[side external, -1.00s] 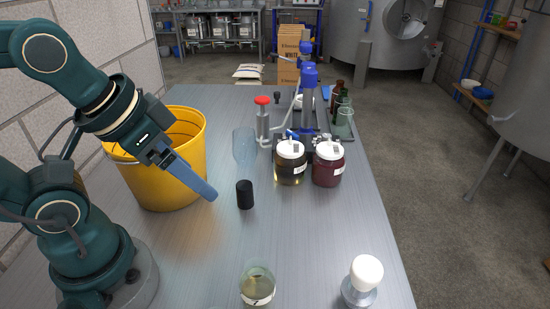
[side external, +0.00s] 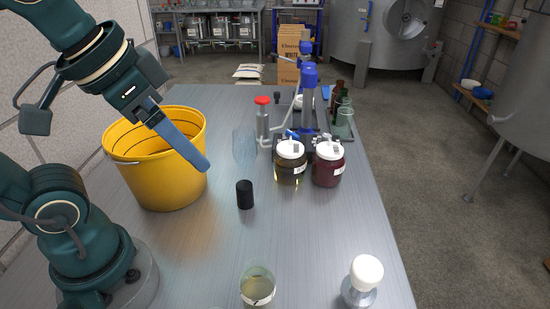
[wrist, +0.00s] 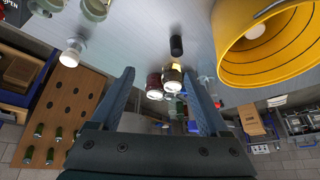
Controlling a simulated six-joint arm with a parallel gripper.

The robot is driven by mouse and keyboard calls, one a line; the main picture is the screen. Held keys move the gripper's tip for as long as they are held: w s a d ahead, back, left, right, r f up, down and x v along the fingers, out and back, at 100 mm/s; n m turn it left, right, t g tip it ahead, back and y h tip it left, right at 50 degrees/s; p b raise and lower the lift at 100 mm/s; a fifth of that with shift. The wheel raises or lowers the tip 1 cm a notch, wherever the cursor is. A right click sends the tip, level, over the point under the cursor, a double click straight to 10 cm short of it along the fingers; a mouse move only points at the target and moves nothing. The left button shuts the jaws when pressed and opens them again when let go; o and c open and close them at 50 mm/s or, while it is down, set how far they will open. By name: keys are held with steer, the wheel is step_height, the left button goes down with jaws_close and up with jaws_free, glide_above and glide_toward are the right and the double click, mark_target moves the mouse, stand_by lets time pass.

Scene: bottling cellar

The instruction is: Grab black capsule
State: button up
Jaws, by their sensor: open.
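The black capsule (side external: 245,194) stands upright on the grey table in the middle of the side external view. It also shows in the wrist view (wrist: 176,46), at top centre, beyond the fingertips. My gripper (side external: 208,168) is above and to the left of the capsule in the side external view, in front of the yellow bucket. In the wrist view my gripper's two blue fingers (wrist: 162,88) are spread apart with nothing held between them. The gripper is not touching the capsule.
The yellow bucket (side external: 186,185) stands left of the capsule. A clear glass (side external: 244,146) stands behind it. Two white-lidded jars (side external: 290,164) (side external: 328,165) and a blue-topped device (side external: 309,105) are to the right. A cup (side external: 257,287) and a white-capped bottle (side external: 362,282) stand in front.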

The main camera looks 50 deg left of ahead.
steer(key=w+a+f+m+g+y, duration=0.2)
steer(key=a+m+g+y, duration=0.15)
steer(key=m, duration=0.35)
steer(key=r+m+t+y, duration=0.25)
steer(key=m+y, duration=0.65)
steer(key=m, duration=0.6)
glide_above(245, 187)
steer(key=d, duration=0.2)
steer(key=shift+t, duration=0.3)
steer(key=f, duration=1.7)
steer(key=shift+s+a+f, duration=0.2)
steer(key=shift+s+a, duration=0.05)
steer(key=shift+s, duration=0.1)
steer(key=shift+a+f, duration=0.1)
steer(key=shift+f, duration=0.2)
steer(key=shift+w+a+f, duration=0.15)
steer(key=shift+a, duration=0.1)
steer(key=shift+x, duration=2.15)
